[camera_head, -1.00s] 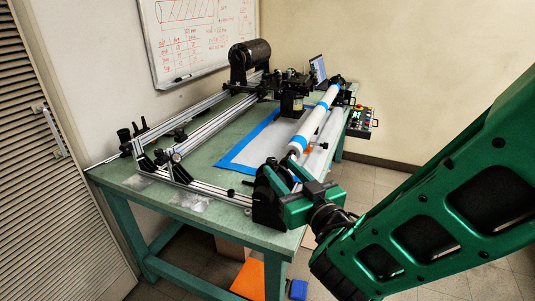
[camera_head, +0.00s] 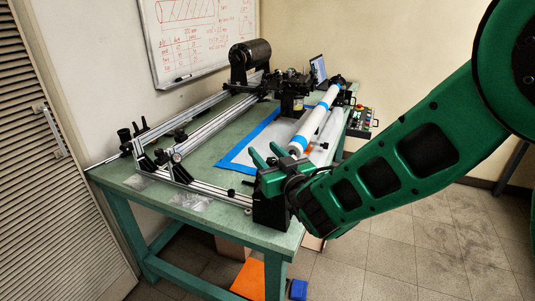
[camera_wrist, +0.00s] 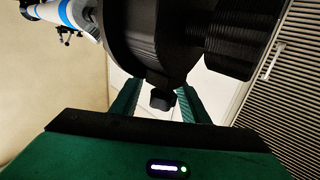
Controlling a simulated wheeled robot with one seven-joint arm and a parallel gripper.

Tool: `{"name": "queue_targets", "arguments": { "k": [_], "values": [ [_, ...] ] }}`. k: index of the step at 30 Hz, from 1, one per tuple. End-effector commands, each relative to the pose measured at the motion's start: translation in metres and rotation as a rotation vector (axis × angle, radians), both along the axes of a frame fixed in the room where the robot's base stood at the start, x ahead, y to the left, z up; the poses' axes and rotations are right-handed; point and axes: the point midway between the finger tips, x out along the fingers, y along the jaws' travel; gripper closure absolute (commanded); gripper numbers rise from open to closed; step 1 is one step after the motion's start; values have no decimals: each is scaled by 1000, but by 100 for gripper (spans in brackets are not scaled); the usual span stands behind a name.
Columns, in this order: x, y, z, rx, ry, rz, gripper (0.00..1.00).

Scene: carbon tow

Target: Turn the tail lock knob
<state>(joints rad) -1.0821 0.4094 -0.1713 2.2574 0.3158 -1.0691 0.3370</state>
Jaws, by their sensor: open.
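The black tailstock (camera_head: 268,212) stands at the near right corner of the green table. In the wrist view its dark rounded body (camera_wrist: 145,38) fills the upper middle. A small black knob (camera_wrist: 161,99), apparently the tail lock knob, sticks out below that body. My gripper (camera_head: 265,154) is over the top of the tailstock, with its green fingers apart. In the wrist view my gripper (camera_wrist: 158,90) has one finger on each side of the knob, with gaps showing. Contact with the knob is not visible. In the head view my gripper and arm hide the knob.
A white roll with blue bands (camera_head: 314,125) runs back from the tailstock. Aluminium rails (camera_head: 215,122) lie to the left on the green table (camera_head: 205,160). A control box (camera_head: 361,117) is at the far right edge. The floor right of the table is clear.

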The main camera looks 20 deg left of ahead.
Motion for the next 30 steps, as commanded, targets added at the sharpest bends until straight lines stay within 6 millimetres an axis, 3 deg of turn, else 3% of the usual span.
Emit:
{"name": "queue_targets", "arguments": {
  "k": [8,13,14,30],
  "values": [
    [1,1,0,-1,1,0,59],
    [1,1,0,0,0,-1,97],
    [1,0,0,0,0,-1,100],
    [6,-2,-7,-17,9,-71,100]
  ]
}}
